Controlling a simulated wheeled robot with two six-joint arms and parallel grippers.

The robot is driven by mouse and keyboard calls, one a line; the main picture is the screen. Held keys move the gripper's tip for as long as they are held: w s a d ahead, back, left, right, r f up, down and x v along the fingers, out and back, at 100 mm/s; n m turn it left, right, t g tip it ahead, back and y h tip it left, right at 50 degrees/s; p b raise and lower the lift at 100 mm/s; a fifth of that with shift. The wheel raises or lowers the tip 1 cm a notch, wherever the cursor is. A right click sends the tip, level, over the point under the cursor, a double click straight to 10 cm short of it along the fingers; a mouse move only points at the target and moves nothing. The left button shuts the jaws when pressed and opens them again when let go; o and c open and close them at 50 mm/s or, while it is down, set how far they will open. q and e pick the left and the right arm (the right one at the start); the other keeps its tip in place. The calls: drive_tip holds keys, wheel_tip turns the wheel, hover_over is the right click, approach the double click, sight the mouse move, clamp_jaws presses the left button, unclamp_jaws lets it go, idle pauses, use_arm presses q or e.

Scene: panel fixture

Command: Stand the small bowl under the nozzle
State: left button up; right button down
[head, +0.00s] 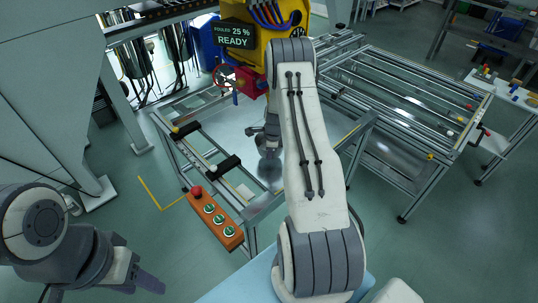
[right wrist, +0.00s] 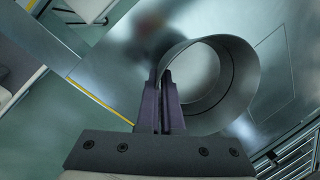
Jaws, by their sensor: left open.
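The small bowl is a grey metal round vessel; its wall (right wrist: 246,75) fills the centre right of the right wrist view. In the head view the bowl (head: 268,149) is partly hidden beside my right arm. My right gripper (right wrist: 163,88) is shut on the bowl's rim, with the wall between its fingers. Whether the bowl touches the table is unclear. The nozzle cannot be made out clearly; the yellow dispenser head (head: 262,38) with red and blue parts hangs over the table's far side. My left gripper (head: 138,283) is open and empty at the lower left, away from the table.
A metal-topped frame table (head: 212,126) lies under my right arm. A display reading READY (head: 234,36) is on the dispenser. An orange button box (head: 212,216) is on the near left edge. A second frame table (head: 400,100) stands right. The left floor is free.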

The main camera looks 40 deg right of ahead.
drive_tip(key=shift+w, duration=0.25)
drive_tip(key=shift+s+p+x, duration=0.15)
drive_tip(key=shift+s+x, duration=0.05)
drive_tip(key=shift+x, duration=0.65)
drive_tip(key=shift+s+p+x, duration=0.15)
drive_tip(key=shift+x, duration=0.7)
drive_tip(key=shift+f, duration=0.15)
drive_tip(key=shift+f, duration=0.15)
drive_tip(key=c, duration=1.1)
unclamp_jaws()
drive_tip(key=v, duration=0.8)
drive_tip(key=shift+a+b, duration=0.1)
drive_tip(key=shift+b, duration=0.2)
drive_tip(key=shift+w, duration=0.1)
